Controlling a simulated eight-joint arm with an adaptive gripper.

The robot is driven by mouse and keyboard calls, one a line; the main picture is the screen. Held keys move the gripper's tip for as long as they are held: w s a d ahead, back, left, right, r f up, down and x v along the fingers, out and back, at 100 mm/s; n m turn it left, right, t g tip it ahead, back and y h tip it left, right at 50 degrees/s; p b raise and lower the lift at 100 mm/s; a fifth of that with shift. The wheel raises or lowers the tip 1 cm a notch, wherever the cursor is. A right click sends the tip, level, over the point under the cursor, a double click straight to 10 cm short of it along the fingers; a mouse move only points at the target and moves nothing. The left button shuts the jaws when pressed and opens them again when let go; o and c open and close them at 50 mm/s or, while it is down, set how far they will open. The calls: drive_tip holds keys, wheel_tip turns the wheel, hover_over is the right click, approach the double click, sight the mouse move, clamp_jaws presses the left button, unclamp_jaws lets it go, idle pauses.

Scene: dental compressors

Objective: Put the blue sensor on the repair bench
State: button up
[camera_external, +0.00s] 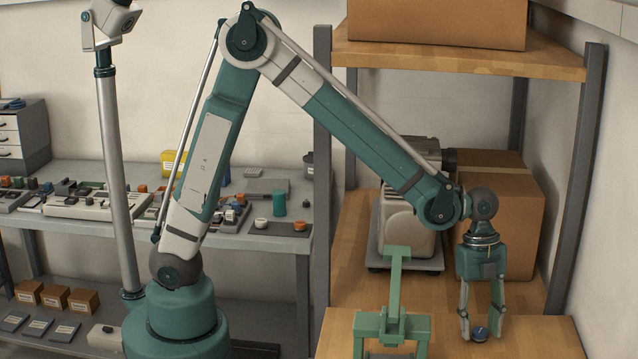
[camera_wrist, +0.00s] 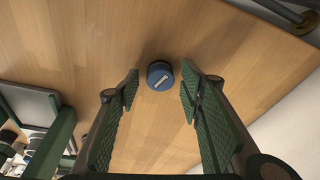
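The blue sensor (camera_external: 480,333) is a small round blue puck with a pale label on top. It appears to rest on a light wooden surface (camera_external: 530,340) at the lower right. In the wrist view the sensor (camera_wrist: 160,76) is just beyond and between my fingertips, with a gap on each side. My gripper (camera_external: 480,325) points down over it, fingers spread; its open fingers also frame the wrist view (camera_wrist: 160,92). No finger visibly presses on the sensor. Which surface is the repair bench is not marked.
A green stand (camera_external: 394,325) stands left of my gripper. A grey machine (camera_external: 408,225) and cardboard box (camera_external: 500,200) are behind it. A dark shelf post (camera_external: 585,180) rises at right. A cluttered grey workbench (camera_external: 270,238) is at left.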

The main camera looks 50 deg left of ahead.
drive_tip(key=p+v, duration=0.2)
drive_tip(key=v, duration=1)
drive_tip(key=shift+p, duration=0.35)
